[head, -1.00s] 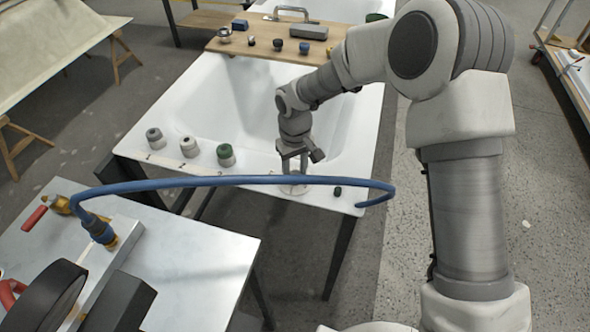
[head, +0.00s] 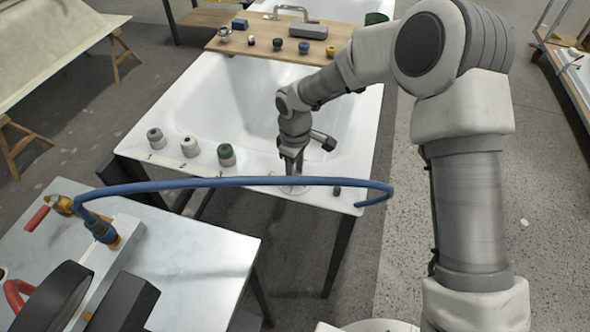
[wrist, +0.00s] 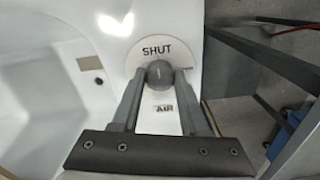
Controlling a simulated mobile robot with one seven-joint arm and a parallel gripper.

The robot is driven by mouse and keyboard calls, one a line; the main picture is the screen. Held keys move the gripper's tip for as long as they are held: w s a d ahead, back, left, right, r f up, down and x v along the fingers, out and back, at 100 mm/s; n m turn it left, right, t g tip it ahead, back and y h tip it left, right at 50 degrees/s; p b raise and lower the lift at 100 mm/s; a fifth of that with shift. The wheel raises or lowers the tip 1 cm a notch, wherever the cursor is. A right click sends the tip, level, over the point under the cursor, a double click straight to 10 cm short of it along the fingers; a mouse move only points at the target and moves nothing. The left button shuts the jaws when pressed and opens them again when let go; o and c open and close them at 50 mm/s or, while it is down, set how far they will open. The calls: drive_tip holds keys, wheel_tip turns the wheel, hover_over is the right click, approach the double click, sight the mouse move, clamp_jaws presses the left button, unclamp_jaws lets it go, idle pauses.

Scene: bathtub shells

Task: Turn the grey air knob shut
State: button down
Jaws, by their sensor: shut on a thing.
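The grey air knob (wrist: 160,71) shows in the wrist view as a rounded grey cap on a white round plate (wrist: 122,52). The plate reads "SHUT" above the knob and "AIR" below it. My gripper (wrist: 160,77) is shut on the knob, one finger on each side. I cannot make out a pointer on the knob. In the head view my gripper (head: 292,168) reaches down to the plate (head: 293,190) on the near rim of the white tub (head: 262,184). The knob is hidden there behind my gripper and a blue hose.
The blue hose (head: 230,182) arches across the front of the tub from a metal bench (head: 200,255). A white-grey knob (head: 156,138), a white knob (head: 190,147) and a green knob (head: 226,155) stand left on the rim. A small dark knob (head: 337,191) is to the right.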

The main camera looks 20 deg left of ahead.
idle(0.3)
drive_tip(key=shift+c, duration=2.1)
unclamp_jaws()
wheel_tip(320, 180, up, 18)
drive_tip(key=p, duration=0.2)
drive_tip(key=shift+f, duration=0.2)
drive_tip(key=s+d+r+m+t, duration=0.15)
drive_tip(key=d+r+m, duration=0.35)
drive_tip(key=d, duration=0.5)
drive_tip(key=s+d+r+m+t, duration=0.1)
drive_tip(key=s+d+r+m, duration=0.1)
drive_tip(key=d+r, duration=0.7)
drive_tip(key=s+d+r+m+t+p, duration=0.1)
drive_tip(key=s+d+m+t, duration=0.2)
drive_tip(key=s+d+m, duration=0.6)
drive_tip(key=s+d, duration=0.4)
drive_tip(key=d, duration=0.2)
drive_tip(key=shift+d+m+p, duration=0.35)
drive_tip(key=shift+m+p, duration=0.05)
